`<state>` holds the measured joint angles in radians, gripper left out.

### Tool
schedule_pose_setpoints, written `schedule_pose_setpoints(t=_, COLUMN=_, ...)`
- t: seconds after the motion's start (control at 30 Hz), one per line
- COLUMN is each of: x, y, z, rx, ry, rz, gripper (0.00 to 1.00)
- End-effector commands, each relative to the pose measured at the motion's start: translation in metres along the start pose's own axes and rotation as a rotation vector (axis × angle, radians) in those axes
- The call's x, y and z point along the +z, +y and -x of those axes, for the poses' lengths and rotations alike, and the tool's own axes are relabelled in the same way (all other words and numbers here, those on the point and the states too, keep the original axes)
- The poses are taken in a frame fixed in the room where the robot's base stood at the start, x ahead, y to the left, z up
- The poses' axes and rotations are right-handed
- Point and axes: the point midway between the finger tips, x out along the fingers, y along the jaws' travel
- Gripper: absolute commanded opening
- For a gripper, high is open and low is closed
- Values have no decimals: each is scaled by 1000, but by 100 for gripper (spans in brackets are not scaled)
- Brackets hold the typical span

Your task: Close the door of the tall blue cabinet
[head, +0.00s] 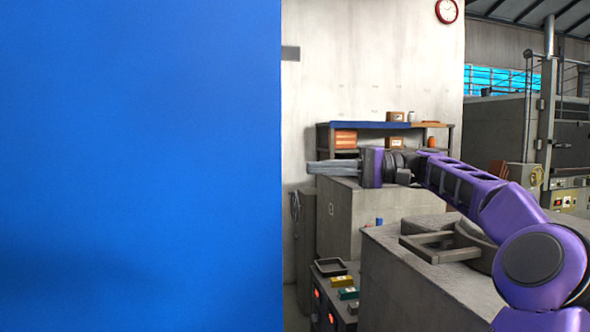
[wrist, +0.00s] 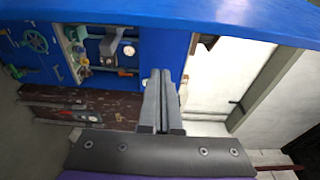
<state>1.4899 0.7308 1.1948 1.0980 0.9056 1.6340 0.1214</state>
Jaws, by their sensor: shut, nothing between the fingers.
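A large flat blue panel (head: 140,165) fills the left half of the head view, very close. It looks like part of the tall blue cabinet, but I cannot tell whether it is the door or a side. My gripper (head: 310,167) is shut and empty, pointing left just right of the panel's edge. In the wrist view my gripper's fingers (wrist: 161,75) are together in front of blue surfaces. A long blue edge (wrist: 200,14) crosses the top there. The cabinet's hinge and handle cannot be made out.
A grey block-like machine (head: 440,270) stands below my arm. The wrist view shows a green handwheel (wrist: 35,41) and a gauge (wrist: 128,50). A clock (head: 446,11) hangs on the wall.

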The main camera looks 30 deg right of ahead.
Motion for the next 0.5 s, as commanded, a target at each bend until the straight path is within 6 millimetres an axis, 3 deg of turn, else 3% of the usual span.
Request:
schedule_pose_setpoints(t=0.43, x=0, y=1, z=-93, rx=3, ry=-2, rz=-1, gripper=0)
schedule_pose_setpoints(t=0.5, x=7, y=2, z=-89, rx=4, ry=7, rz=-1, gripper=0)
